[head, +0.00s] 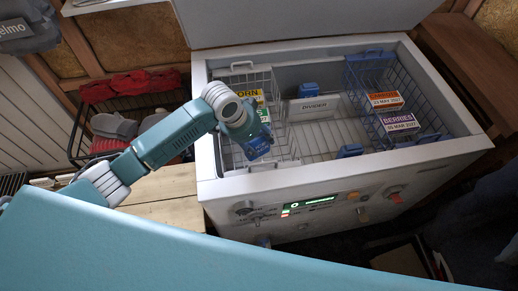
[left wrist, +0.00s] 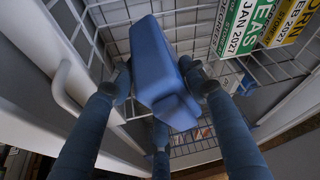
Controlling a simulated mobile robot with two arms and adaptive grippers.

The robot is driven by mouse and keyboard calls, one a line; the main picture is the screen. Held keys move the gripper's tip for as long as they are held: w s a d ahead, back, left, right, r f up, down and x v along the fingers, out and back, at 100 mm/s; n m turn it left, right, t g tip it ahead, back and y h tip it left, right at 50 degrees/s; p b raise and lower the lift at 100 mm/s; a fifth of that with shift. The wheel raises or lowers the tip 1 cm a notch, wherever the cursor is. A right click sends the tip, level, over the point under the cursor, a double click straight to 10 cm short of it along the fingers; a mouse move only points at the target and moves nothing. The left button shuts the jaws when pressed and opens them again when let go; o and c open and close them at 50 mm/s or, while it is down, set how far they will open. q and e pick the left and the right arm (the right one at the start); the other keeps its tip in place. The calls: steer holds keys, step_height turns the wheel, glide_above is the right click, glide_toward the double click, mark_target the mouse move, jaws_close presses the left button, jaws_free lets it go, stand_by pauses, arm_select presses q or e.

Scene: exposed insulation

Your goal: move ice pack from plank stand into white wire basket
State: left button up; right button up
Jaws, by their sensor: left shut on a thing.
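The ice pack (left wrist: 158,75) is a blue block between the fingers of my left gripper (left wrist: 160,85), which is shut on it. In the head view my left gripper (head: 258,143) reaches over the freezer's front left part, at the white wire basket (head: 285,163). White basket wires (left wrist: 185,18) surround the ice pack in the left wrist view. I cannot tell whether the pack touches the basket floor. The plank stand (head: 165,208) is left of the freezer, partly hidden by my arm. My right gripper is out of view.
The open freezer (head: 330,185) has a raised front wall and side rims. Corn and peas labels (left wrist: 240,25) are close to the gripper. A divider (head: 315,106) and a blue wire basket (head: 380,80) with labelled packs are to the right. A dark rack with red cloths (head: 130,84) stands left.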

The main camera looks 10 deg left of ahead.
mark_target(259, 151)
arm_select(q)
steer(key=shift+f, duration=2.55)
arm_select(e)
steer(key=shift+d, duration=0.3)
arm_select(q)
steer(key=shift+f, duration=0.15)
steer(key=o, duration=1.5)
steer(key=v, duration=1.2)
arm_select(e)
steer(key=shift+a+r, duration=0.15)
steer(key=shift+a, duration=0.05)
arm_select(q)
steer(key=shift+r, duration=0.2)
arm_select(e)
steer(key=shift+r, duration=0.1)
